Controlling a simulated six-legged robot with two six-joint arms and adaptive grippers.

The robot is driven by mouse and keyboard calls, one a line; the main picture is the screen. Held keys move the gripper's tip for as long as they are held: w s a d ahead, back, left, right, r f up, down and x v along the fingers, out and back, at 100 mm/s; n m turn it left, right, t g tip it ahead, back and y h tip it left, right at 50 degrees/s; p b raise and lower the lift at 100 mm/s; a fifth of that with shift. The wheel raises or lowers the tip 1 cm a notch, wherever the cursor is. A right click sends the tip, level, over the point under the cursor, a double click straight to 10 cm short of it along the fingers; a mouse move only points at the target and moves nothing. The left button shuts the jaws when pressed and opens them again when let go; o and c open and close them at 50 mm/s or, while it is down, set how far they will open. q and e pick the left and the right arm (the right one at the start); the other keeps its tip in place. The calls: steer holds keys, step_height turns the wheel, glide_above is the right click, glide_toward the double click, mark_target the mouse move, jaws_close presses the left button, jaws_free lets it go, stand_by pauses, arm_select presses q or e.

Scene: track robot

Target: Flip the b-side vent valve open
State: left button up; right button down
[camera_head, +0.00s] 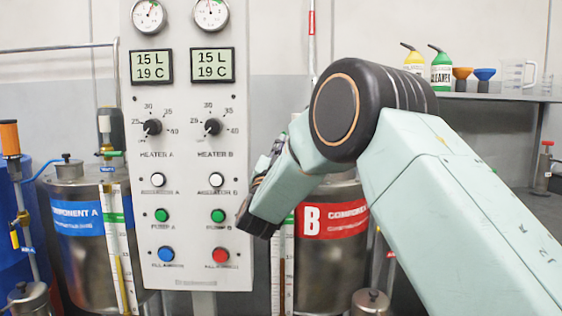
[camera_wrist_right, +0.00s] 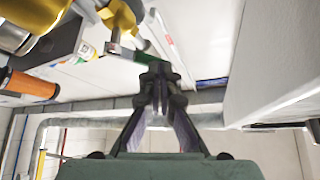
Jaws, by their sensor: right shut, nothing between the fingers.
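In the right wrist view, my right gripper (camera_wrist_right: 158,80) is shut and empty. Its fingertips are close to a green lever (camera_wrist_right: 128,53), which appears to be the vent valve's handle; I cannot tell whether they touch. The lever is next to a brass-coloured fitting (camera_wrist_right: 122,18) at the top. In the head view, my right arm reaches in front of the B tank (camera_head: 335,250), with its red label. The arm hides the tank's top and its valve. On the A tank (camera_head: 78,245), a small green valve handle (camera_head: 107,153) shows. My left gripper is out of view.
The grey control panel (camera_head: 185,100), with gauges, knobs and buttons, stands left of my right wrist, close to it. A shelf (camera_head: 500,97) with bottles and funnels is at the right. An orange cylinder (camera_wrist_right: 30,85) shows at the left in the wrist view.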

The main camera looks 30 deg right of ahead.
steer(key=m+g, duration=0.1)
steer(key=d+r+m+g+h+p, duration=0.1)
steer(key=m, duration=0.1)
steer(key=shift+s+r, duration=0.15)
steer(key=shift+s, duration=0.2)
steer(key=shift+a, duration=0.1)
